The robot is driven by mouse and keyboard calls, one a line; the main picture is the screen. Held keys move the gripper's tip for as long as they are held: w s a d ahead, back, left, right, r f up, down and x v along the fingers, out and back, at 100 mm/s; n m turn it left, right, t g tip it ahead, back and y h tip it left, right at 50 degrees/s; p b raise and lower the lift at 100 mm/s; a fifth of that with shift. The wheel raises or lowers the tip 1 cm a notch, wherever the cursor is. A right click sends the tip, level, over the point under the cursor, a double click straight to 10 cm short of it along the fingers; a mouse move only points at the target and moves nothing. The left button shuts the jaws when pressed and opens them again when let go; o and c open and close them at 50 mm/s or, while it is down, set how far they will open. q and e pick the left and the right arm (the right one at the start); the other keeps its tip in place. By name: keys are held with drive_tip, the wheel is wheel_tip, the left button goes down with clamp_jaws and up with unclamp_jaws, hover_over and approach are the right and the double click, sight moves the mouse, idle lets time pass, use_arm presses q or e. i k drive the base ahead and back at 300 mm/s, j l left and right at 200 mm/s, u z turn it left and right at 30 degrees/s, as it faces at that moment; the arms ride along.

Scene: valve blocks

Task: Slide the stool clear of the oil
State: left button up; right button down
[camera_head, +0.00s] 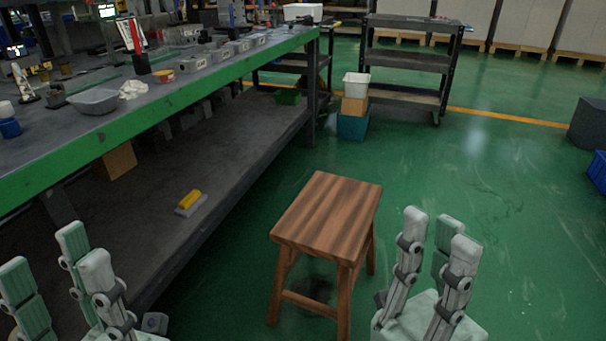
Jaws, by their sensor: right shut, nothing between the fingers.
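A wooden stool (328,212) with a striped brown seat stands upright on the green floor in the middle of the view. A dark oil patch (314,289) shows on the floor between its legs, partly hidden by the seat and legs. My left gripper (60,254) is at the lower left, apart from the stool, with its fingers spread and empty. My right gripper (441,229) is at the lower right, to the right of the stool, shut with nothing held.
A long green-edged workbench (150,120) with a lower shelf runs along the left; a yellow brush (190,201) lies on that shelf. A dark cart (412,60) and stacked bins (353,105) stand behind. Open green floor lies right of the stool, with a dark block (588,124) at the far right.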

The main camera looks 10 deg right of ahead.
sight(332, 218)
drive_tip(key=l+u, duration=0.1)
drive_tip(key=u, duration=0.4)
drive_tip(key=i+l+u, duration=0.1)
drive_tip(key=u, duration=0.35)
drive_tip(key=l+u, duration=0.15)
drive_tip(key=u, duration=0.35)
drive_tip(key=l+u, duration=0.15)
drive_tip(key=u, duration=0.35)
drive_tip(key=k+l, duration=0.1)
drive_tip(key=l, duration=0.35)
drive_tip(key=k+l, duration=0.15)
drive_tip(key=l, duration=0.3)
drive_tip(key=k+l, duration=0.1)
drive_tip(key=l, duration=0.4)
drive_tip(key=k+l, duration=0.1)
drive_tip(key=l, duration=0.35)
drive_tip(key=k+l, duration=0.1)
drive_tip(key=l, duration=0.35)
drive_tip(key=k+l, duration=0.15)
drive_tip(key=l, duration=0.3)
drive_tip(key=k+l, duration=0.1)
drive_tip(key=l, duration=0.35)
drive_tip(key=k+l+u, duration=0.1)
drive_tip(key=l, duration=0.35)
